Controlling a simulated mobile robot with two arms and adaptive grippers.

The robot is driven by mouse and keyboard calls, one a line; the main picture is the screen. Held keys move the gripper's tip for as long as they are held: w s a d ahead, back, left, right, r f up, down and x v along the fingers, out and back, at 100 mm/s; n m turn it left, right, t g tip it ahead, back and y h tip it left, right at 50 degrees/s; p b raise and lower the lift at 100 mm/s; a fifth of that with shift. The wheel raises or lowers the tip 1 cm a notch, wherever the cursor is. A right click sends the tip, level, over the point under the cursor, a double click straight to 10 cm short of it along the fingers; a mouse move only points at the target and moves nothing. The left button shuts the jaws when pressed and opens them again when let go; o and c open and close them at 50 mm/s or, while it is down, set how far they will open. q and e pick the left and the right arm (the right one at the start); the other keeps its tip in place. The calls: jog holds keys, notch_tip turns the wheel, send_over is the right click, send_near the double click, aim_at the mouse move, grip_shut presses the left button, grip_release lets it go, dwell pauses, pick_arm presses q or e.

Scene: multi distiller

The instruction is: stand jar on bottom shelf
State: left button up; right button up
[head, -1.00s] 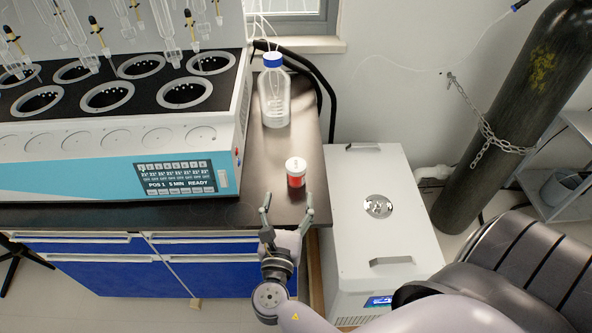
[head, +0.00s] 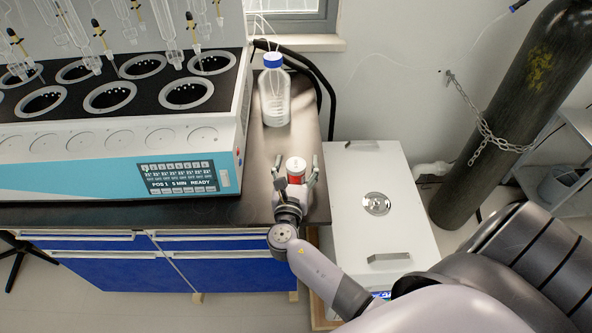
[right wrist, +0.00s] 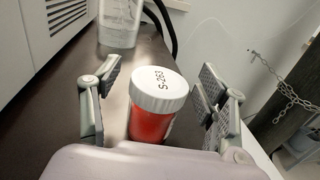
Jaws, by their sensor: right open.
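The jar (head: 295,169) is small and red with a white lid, and stands upright on the dark bench top near its right end. In the right wrist view the jar (right wrist: 156,106) shows a lid marked "S-263" and sits between the two fingers. My right gripper (head: 297,177) is open around the jar, with one finger on each side. In the right wrist view my right gripper (right wrist: 160,100) shows gaps between both fingers and the jar. The jar's lower part is hidden by my gripper's body. My left gripper is not in view. The bottom shelf cannot be made out clearly.
A clear bottle with a blue cap (head: 274,92) stands behind the jar. The multi-distiller (head: 120,165) fills the bench (head: 150,216) to the left. A white cooler box (head: 372,240) stands to the right, with a chained gas cylinder (head: 495,120) and a metal rack (head: 578,125) beyond.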

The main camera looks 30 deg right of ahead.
jog(key=shift+c, duration=0.2)
jog(key=c, duration=1.4)
jog(key=shift+r, duration=0.15)
